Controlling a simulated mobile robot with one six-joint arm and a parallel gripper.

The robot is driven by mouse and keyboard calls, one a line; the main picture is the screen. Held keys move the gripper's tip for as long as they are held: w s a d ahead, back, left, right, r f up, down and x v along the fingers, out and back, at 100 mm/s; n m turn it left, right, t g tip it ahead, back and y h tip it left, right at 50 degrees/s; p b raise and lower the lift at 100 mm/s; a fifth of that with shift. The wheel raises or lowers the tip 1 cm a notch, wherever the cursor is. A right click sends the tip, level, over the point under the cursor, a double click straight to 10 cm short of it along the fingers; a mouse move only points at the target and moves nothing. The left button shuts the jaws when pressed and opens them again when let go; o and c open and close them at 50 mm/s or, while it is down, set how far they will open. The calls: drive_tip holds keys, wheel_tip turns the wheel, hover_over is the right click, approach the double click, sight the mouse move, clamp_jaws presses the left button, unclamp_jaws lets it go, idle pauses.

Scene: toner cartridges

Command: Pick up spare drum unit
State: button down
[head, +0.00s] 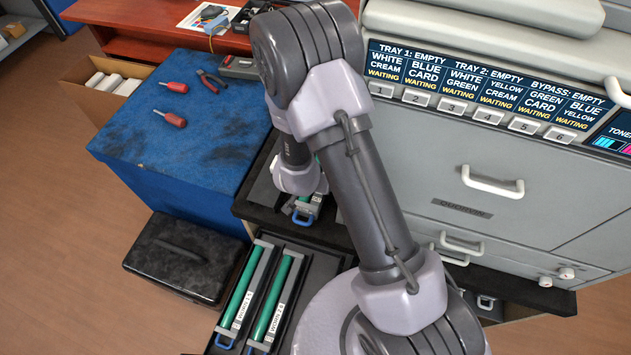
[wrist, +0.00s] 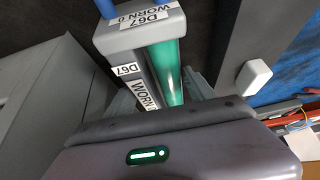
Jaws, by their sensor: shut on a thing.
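A drum unit (wrist: 172,72) with a green roller, a grey end cap and a blue handle fills the middle of the wrist view. Its labels read D67 and WORN 0. My gripper (wrist: 163,102) is shut on this unit; its fingertips are mostly hidden behind the gripper body. In the head view the same unit (head: 306,211) shows only in part, with its blue handle just below my wrist at the black shelf. Two more green drum units, a left one (head: 243,298) and a right one (head: 275,303), lie side by side in a dark tray at the lower left, with WORN labels.
A grey printer (head: 470,205) with a text display and white handles stands on the right. A blue-covered bench (head: 180,135) holds red-handled screwdrivers and pliers. A black case (head: 185,255) is on the floor at left.

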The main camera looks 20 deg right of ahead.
wheel_tip(320, 180, up, 7)
drive_tip(key=p, duration=0.6)
drive_tip(key=shift+f, duration=0.1)
